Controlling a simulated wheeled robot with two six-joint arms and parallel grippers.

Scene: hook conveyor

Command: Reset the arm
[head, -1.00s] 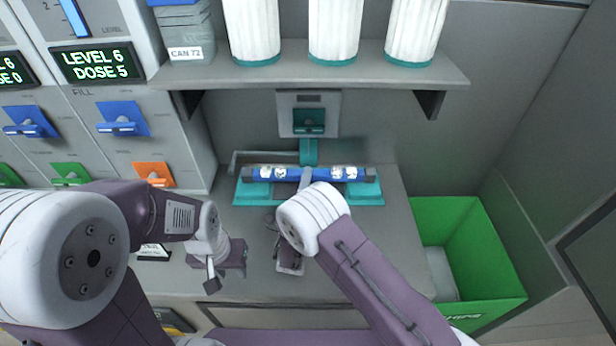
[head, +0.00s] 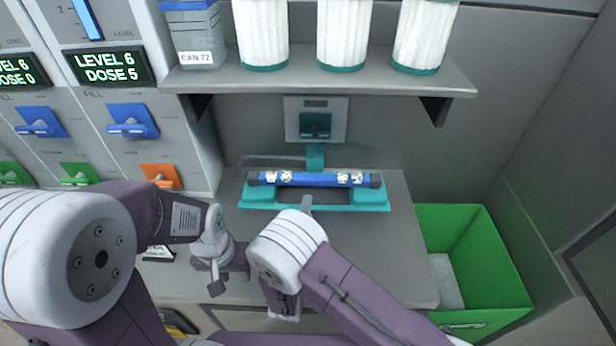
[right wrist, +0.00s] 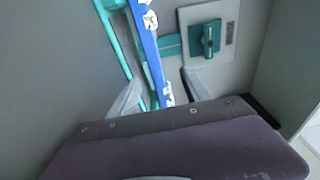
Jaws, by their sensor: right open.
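My right arm reaches in from the lower right of the head view. A grey fingertip of my right gripper (head: 306,204) shows just in front of a blue bar (head: 315,180) with white patches and dark ends, apart from it. The bar lies across a teal cradle (head: 370,199). In the right wrist view the two fingers of this gripper (right wrist: 160,95) stand apart, and the blue bar (right wrist: 147,45) shows beyond and between them. My left gripper (head: 217,280) hangs low at the left, over the counter, away from the bar; its jaw opening is unclear.
A shelf (head: 320,83) with white ribbed canisters and a can labelled CAN 72 (head: 193,38) overhangs the back. A panel with coloured levers (head: 133,121) stands at the left. A green bin (head: 503,262) is at the right. The counter right of the cradle is clear.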

